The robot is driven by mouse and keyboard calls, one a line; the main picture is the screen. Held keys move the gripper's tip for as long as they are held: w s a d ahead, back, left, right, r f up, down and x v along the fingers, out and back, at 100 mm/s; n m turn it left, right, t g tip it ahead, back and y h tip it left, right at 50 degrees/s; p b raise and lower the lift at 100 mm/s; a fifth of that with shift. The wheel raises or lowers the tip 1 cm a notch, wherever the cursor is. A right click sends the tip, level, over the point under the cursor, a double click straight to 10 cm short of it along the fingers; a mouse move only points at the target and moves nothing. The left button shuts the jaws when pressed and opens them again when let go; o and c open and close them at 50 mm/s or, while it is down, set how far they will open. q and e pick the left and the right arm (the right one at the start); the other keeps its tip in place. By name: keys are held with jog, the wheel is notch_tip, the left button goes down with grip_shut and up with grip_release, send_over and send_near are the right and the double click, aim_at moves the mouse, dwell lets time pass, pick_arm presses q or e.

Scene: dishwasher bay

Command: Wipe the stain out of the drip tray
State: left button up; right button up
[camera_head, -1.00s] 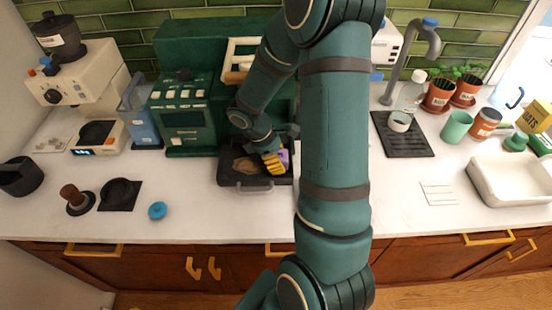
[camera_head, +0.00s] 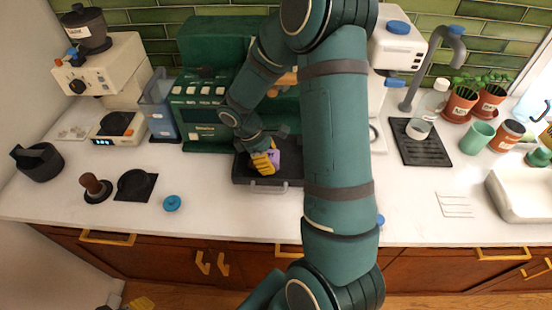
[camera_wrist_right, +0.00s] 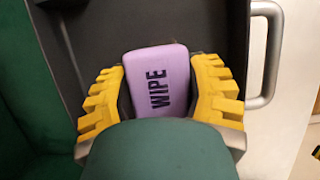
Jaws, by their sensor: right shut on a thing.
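The black drip tray (camera_head: 243,182) lies at the foot of the green coffee machine, its handle facing front. My right gripper (camera_head: 266,160) is over the tray and shut on a purple sponge (camera_head: 276,158). In the right wrist view the sponge (camera_wrist_right: 158,70), marked WIPE, sits between the yellow fingers, with the dark tray floor (camera_wrist_right: 215,25) around it. Whether the sponge touches the floor is hard to tell. No stain shows now; the gripper and sponge hide part of the tray.
The green coffee machine (camera_head: 205,125) stands behind and left of the tray. My right arm covers the counter right of it. A blue round object (camera_head: 172,203) and a black mat (camera_head: 135,185) lie to the left. The counter's front strip is mostly clear.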

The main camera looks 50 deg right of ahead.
aim_at(296, 165)
jog(key=shift+w+a, duration=0.85)
jog(key=shift+w, duration=0.2)
jog(key=shift+w+a, duration=0.8)
jog(key=shift+w, duration=0.2)
jog(key=shift+w+d, duration=0.15)
jog(key=shift+w, duration=0.05)
jog(key=shift+s+d+f, duration=0.1)
jog(key=shift+s+d, duration=0.55)
jog(key=shift+s, duration=0.2)
jog(key=shift+s+d+f, duration=0.1)
jog(key=shift+s+d, duration=0.55)
jog(key=shift+s, duration=0.2)
jog(key=shift+s+d+r, duration=0.15)
jog(key=shift+s+d, duration=0.5)
jog(key=shift+s, duration=0.15)
jog(key=shift+s+d+r, duration=0.1)
jog(key=shift+s+d, duration=0.5)
jog(key=shift+s, duration=0.15)
jog(key=shift+s+d+f, duration=0.15)
jog(key=shift+s+d, duration=1.1)
jog(key=shift+s, duration=0.25)
